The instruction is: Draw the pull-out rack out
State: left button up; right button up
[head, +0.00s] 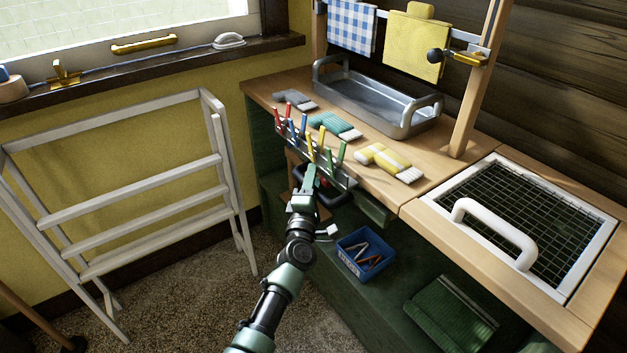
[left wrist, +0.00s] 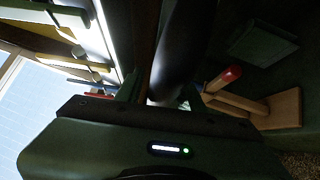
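My left gripper (head: 308,182) reaches under the front edge of the counter, just below a metal rail with coloured pegs (head: 312,147). Beside its fingers is a dark rounded bar (head: 327,199) under the counter, likely the handle of the pull-out rack; the rack itself is mostly hidden. In the left wrist view a thick dark bar (left wrist: 182,48) runs between the green fingers, which stand apart. I cannot tell whether they touch it. My right gripper is out of view.
A blue bin (head: 365,254) of pegs stands on the lower green shelf. A white folding airer (head: 150,200) stands at the left. On the counter are brushes, a metal tub (head: 378,103) and a white-framed mesh panel (head: 500,222). The speckled floor in front looks clear.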

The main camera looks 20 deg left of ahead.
pick_arm(q)
grip_shut()
jog(key=shift+f, duration=0.1)
dwell(1.1)
